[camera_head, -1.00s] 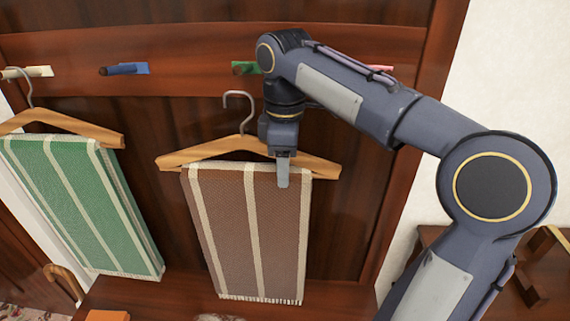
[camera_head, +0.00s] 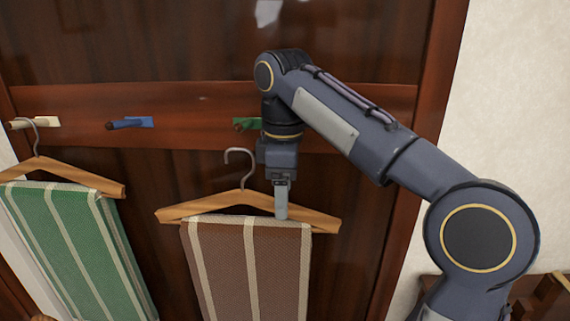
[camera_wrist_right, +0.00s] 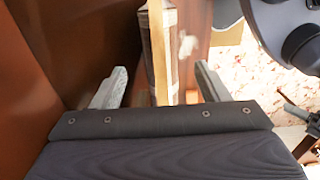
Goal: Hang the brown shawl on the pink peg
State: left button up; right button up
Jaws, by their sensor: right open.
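The brown shawl (camera_head: 230,265) with cream stripes hangs folded over a wooden hanger (camera_head: 185,211). The hanger's metal hook (camera_head: 240,153) shows just below the green peg (camera_head: 246,124), with a gap in the picture; what it rests on cannot be told. My right gripper (camera_head: 281,214) is at the right half of the hanger. In the right wrist view it (camera_wrist_right: 160,88) is open, with the hanger's wood (camera_wrist_right: 157,45) and shawl (camera_wrist_right: 171,45) between its fingers. The pink peg is hidden, apparently behind my right arm. My left gripper is out of view.
A blue peg (camera_head: 130,123) and a cream peg (camera_head: 27,123) are on the same wooden rail (camera_head: 200,100). A green striped shawl (camera_head: 75,245) hangs on another hanger (camera_head: 60,172) at the left. Wooden furniture (camera_head: 540,295) stands at the lower right.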

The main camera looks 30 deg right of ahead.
notch_tip(320, 180, up, 5)
jog(key=shift+r+p, duration=0.2)
jog(key=shift+p, duration=0.85)
jog(key=shift+r+p, duration=0.35)
